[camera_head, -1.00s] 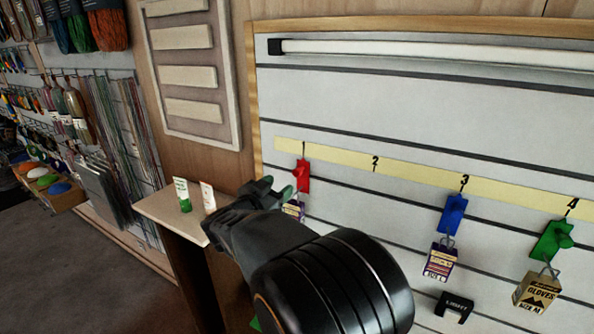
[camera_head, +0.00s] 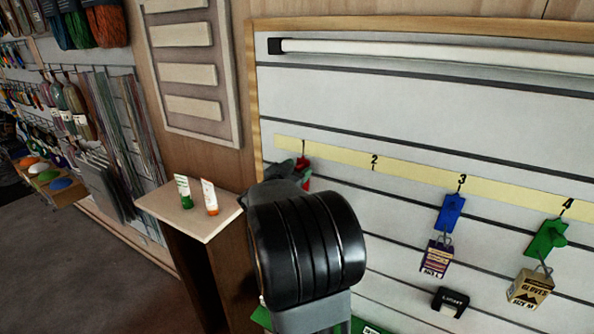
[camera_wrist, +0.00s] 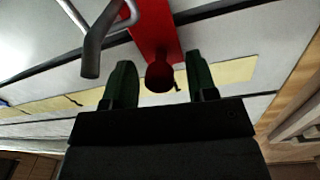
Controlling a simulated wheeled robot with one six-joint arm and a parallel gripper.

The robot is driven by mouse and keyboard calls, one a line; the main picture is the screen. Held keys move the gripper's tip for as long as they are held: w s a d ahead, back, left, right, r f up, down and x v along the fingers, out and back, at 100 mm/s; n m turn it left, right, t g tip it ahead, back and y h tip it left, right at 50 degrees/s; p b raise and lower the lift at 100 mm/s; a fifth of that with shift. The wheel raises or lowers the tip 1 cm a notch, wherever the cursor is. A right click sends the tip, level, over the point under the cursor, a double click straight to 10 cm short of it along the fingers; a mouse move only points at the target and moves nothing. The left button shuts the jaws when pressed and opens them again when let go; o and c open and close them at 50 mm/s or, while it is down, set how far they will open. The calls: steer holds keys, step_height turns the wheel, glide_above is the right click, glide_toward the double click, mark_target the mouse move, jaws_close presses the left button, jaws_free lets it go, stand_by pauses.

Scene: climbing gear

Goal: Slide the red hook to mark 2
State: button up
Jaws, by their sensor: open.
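The red hook (camera_head: 302,164) sits on the slatted wall panel just below mark 1 on the pale yellow strip (camera_head: 420,172). Mark 2 (camera_head: 374,162) is on the strip to its right. My gripper (camera_head: 296,173) is at the red hook and hides much of it. In the wrist view the red hook (camera_wrist: 152,32) shows with its round knob in the gap between the open green fingertips of my gripper (camera_wrist: 160,83). A gap shows on each side of the knob; I cannot tell how deep it sits between them. A grey metal prong (camera_wrist: 98,45) shows close by.
The blue hook (camera_head: 451,211) hangs below mark 3 and the green hook (camera_head: 546,238) below mark 4, each with a hanging box. A black clip (camera_head: 450,301) is lower down. A small shelf (camera_head: 170,214) with two tubes stands left. The panel at mark 2 is clear.

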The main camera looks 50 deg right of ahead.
steer(key=shift+c, duration=0.4)
jaws_close()
